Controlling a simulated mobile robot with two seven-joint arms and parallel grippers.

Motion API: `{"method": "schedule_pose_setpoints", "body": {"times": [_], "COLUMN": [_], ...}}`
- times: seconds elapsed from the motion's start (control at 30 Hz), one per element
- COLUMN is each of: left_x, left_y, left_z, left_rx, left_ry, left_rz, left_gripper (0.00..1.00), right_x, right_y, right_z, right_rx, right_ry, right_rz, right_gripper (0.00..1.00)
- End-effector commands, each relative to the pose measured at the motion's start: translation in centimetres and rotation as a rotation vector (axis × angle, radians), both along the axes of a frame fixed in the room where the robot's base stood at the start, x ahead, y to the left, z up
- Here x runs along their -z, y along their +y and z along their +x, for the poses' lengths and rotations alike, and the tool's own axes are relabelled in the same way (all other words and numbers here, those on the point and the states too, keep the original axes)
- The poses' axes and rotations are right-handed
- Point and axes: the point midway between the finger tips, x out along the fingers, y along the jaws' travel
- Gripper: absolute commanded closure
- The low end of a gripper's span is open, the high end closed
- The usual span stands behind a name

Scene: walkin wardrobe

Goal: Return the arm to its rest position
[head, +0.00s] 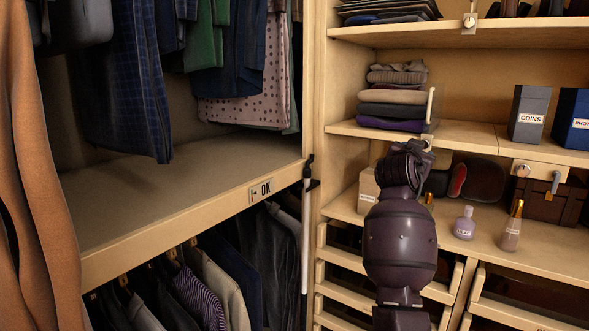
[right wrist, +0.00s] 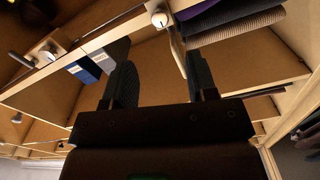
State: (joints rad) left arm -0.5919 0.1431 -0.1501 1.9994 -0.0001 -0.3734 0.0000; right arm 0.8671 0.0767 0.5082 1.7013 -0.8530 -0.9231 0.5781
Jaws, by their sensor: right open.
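My right arm (head: 400,240), dark purple, reaches up in the head view in front of the wardrobe shelves. Its right gripper (head: 408,158) is at the far end, just below the shelf with folded clothes. In the right wrist view the two dark fingers of the right gripper (right wrist: 162,82) stand well apart with nothing between them. The gripper's tip is partly hidden behind its own wrist in the head view. My left gripper is in neither view.
Folded clothes (head: 395,97), a COINS box (head: 530,114) and a blue PHOTO box (head: 573,118) stand on the middle shelf. Below are a purple bottle (head: 464,224), a gold-capped bottle (head: 512,227) and a dark case (head: 549,200). Hanging clothes (head: 120,75) fill the left.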

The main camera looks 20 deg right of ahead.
Motion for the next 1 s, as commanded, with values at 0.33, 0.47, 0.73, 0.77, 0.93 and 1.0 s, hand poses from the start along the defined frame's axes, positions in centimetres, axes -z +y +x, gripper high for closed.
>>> {"method": "schedule_pose_setpoints", "body": {"times": [0.33, 0.47, 0.73, 0.77, 0.93, 1.0], "left_x": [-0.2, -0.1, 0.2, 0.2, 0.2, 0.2], "left_y": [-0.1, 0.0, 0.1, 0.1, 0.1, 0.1], "left_z": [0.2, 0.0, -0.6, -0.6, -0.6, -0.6], "left_rx": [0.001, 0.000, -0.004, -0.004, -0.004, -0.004], "left_ry": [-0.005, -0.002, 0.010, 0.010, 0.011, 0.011], "left_rz": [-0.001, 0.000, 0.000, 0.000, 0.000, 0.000], "left_gripper": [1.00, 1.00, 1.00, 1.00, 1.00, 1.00], "right_x": [-2.9, -4.1, 1.0, 1.8, 8.2, 11.3], "right_y": [2.5, 5.6, 9.9, 10.3, 12.7, 13.6], "right_z": [1.0, 1.3, 0.7, 0.6, -1.1, -2.1], "right_rx": [-0.134, -0.241, -0.410, -0.427, -0.539, -0.585], "right_ry": [-0.017, -0.056, -0.036, -0.028, 0.022, 0.046], "right_rz": [-0.163, -0.262, -0.397, -0.408, -0.454, -0.462], "right_gripper": [0.47, 0.47, 0.47, 0.47, 0.47, 0.47]}}
